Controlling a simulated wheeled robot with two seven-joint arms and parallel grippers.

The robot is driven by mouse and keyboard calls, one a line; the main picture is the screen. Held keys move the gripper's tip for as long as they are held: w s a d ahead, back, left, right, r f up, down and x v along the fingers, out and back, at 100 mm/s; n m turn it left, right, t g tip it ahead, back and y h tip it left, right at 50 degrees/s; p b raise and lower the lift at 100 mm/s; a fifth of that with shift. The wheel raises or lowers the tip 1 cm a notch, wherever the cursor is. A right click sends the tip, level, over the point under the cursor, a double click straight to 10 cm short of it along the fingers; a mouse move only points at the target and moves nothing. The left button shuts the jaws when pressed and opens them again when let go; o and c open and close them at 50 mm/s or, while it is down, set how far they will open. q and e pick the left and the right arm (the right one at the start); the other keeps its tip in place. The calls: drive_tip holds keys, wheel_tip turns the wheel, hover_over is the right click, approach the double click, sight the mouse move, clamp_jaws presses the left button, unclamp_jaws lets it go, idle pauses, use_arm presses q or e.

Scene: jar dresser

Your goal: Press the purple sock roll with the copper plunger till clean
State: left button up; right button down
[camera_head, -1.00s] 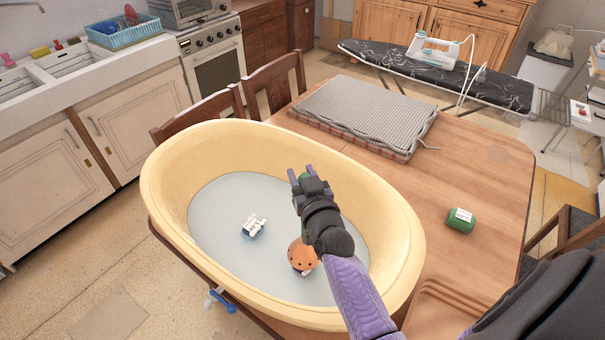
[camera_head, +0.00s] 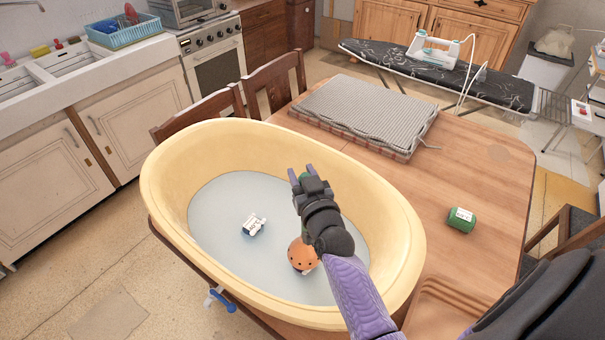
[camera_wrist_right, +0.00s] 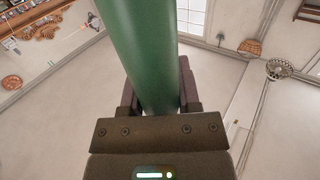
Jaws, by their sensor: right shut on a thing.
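My right gripper (camera_head: 303,177) is above the tub, shut on a green handle (camera_wrist_right: 140,45) that fills the middle of the right wrist view. An orange-copper dome with dark holes (camera_head: 300,254) sits in the tub below the gripper, partly behind my arm. It looks like the plunger's head, but the link to the handle is hidden. A small white roll with dark marks (camera_head: 254,224) lies in the water left of the dome. I see no purple sock roll. Whether anything lies under the dome is hidden. My left gripper is out of view.
The cream tub (camera_head: 165,190) with grey-blue water stands on the wooden table (camera_head: 480,180). A green roll with a white label (camera_head: 460,220) lies to its right. A grey ribbed mat (camera_head: 365,115) lies behind, and a brown tray (camera_head: 440,300) is at the front right.

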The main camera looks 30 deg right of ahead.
wheel_tip(320, 180, down, 3)
drive_tip(key=b, duration=0.2)
drive_tip(key=shift+f+b, duration=0.15)
drive_tip(key=shift+b, duration=0.15)
idle(0.3)
wheel_tip(320, 180, up, 4)
drive_tip(key=p, duration=0.4)
drive_tip(key=shift+f, duration=0.25)
idle(0.9)
